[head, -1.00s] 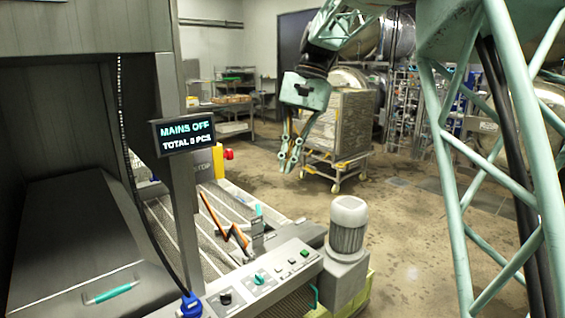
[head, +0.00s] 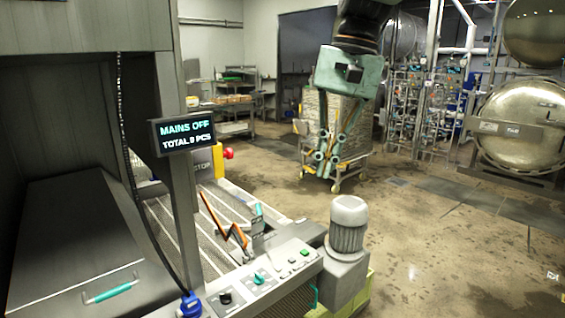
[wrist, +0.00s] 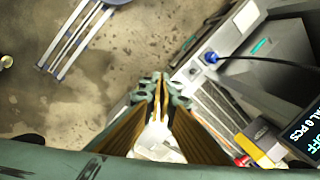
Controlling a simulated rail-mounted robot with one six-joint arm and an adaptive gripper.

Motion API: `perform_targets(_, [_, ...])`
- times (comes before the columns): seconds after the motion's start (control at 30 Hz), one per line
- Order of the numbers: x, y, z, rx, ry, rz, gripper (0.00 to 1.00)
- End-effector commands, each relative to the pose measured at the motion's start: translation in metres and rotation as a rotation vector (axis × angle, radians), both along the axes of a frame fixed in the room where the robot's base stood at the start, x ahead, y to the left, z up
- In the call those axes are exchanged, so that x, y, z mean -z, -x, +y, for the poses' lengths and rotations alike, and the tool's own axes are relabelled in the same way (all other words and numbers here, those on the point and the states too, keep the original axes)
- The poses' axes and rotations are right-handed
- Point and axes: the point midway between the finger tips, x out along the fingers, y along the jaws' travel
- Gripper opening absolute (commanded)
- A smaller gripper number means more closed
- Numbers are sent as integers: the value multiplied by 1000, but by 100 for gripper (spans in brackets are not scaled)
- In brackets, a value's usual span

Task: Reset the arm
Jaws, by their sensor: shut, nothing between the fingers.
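My gripper (head: 326,163) hangs from the top of the head view, pointing down, in front of the wheeled cart at the back. Its fingers are together and empty. In the wrist view my gripper (wrist: 158,82) also shows, its fingers reaching up from the bottom edge with floor and machine parts beyond. It touches nothing that I can see.
A machine with a control panel (head: 262,279), a display (head: 186,134) reading "MAINS OFF" and a grey motor (head: 348,226) fills the left and front. A cart (head: 302,126) stands behind the gripper. A round steel vessel (head: 522,125) is at right. Middle floor is clear.

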Motion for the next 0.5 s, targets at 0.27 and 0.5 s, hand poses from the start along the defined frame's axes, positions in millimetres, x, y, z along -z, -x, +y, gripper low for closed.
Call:
perform_targets(0.27, [-4, 48, -20, -21, 23, -49, 0])
perform_targets(0.5, [-3, 87, -36, -41, 44, -93, 0])
